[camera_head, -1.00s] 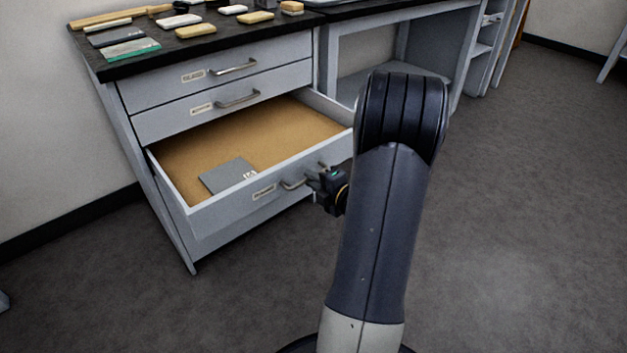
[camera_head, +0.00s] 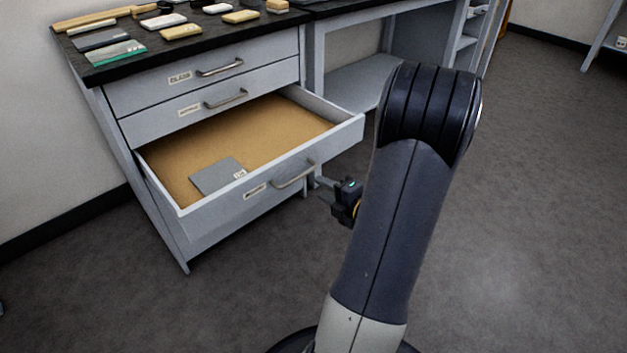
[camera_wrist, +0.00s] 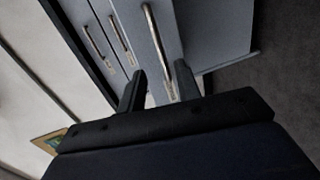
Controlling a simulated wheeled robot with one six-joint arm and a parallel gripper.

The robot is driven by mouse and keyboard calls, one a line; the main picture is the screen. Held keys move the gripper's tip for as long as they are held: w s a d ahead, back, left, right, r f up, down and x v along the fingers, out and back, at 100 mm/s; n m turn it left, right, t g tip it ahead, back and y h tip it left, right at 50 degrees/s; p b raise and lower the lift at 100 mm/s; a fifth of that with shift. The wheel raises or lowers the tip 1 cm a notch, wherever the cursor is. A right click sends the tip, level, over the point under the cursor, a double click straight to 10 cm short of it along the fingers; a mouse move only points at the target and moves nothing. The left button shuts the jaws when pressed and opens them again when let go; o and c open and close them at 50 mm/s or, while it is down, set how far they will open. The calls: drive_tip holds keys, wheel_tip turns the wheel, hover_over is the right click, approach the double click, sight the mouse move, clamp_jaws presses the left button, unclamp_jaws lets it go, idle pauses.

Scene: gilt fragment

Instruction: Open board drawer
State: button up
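The lowest labelled drawer (camera_head: 222,214) of the grey cabinet is pulled well out in the head view. Its tan floor shows, with a flat grey square piece (camera_head: 214,178) carrying a small white tag. I cannot read the drawer's label. Its bar handle (camera_head: 295,180) is free of my gripper. My gripper (camera_head: 320,190) is open and empty, just right of the handle and in front of the drawer front. In the wrist view the two fingers of my gripper (camera_wrist: 160,73) stand apart, with a bar handle (camera_wrist: 155,35) ahead of them.
Two shut drawers, the top one (camera_head: 150,88) and the middle one (camera_head: 155,122), sit above. The dark worktop (camera_head: 110,70) holds several small blocks and plates. An open desk bay (camera_head: 355,85) stands to the right. The grey floor at right is clear.

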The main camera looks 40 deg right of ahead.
sight(301, 177)
drive_tip(key=shift+v, duration=1.15)
drive_tip(key=b+x, duration=0.2)
drive_tip(key=x, duration=0.9)
drive_tip(key=shift+w, duration=0.3)
drive_tip(key=shift+a+f, duration=0.1)
